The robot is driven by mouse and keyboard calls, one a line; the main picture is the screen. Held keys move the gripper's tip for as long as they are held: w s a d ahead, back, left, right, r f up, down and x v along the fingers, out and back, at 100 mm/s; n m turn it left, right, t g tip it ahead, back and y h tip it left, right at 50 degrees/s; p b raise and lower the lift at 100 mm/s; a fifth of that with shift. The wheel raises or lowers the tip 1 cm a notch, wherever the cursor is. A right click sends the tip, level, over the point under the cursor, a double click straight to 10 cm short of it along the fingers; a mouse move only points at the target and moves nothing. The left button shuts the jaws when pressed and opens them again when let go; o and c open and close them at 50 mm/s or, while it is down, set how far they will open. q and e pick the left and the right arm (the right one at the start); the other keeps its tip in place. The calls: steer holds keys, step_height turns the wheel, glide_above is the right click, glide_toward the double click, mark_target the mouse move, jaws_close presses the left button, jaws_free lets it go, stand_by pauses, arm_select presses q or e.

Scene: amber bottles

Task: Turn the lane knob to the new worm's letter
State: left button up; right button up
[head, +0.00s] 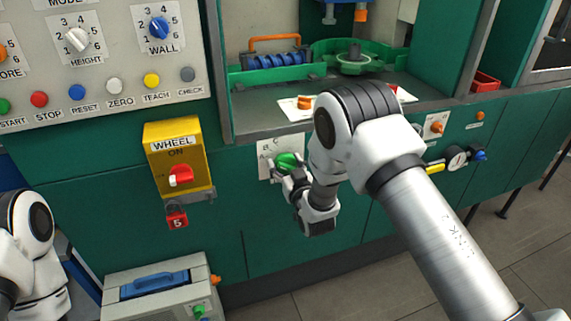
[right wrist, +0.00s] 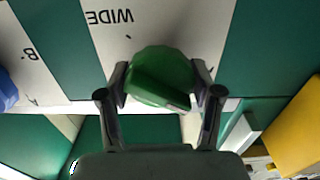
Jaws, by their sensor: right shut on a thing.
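A green knob (head: 287,161) sits on a white letter plate (head: 266,170) on the front of the green machine. The letters A, B and C show small around it in the head view. My right gripper (right wrist: 163,84) is shut on the green knob (right wrist: 156,76), one finger on each side. The knob's raised bar lies slanted, with a pale mark at its lower right end. The word WIDE (right wrist: 109,17) shows upside down near it. A blue ribbed worm (head: 275,61) lies in a green holder in the machine's opening; no letter is readable on it. My left gripper is out of view.
A yellow WHEEL switch box (head: 178,155) with a red padlock (head: 177,220) is left of the knob. A grey case (head: 160,290) stands below. A gauge (head: 457,160) is at right. My right arm hides part of the panel.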

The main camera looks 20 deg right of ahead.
steer(key=shift+m, duration=0.4)
steer(key=m+b, duration=0.1)
steer(key=m, duration=0.2)
steer(key=shift+m+b, duration=0.7)
steer(key=shift+m, duration=1.5)
steer(key=o, duration=1.1)
steer(key=shift+o, duration=0.2)
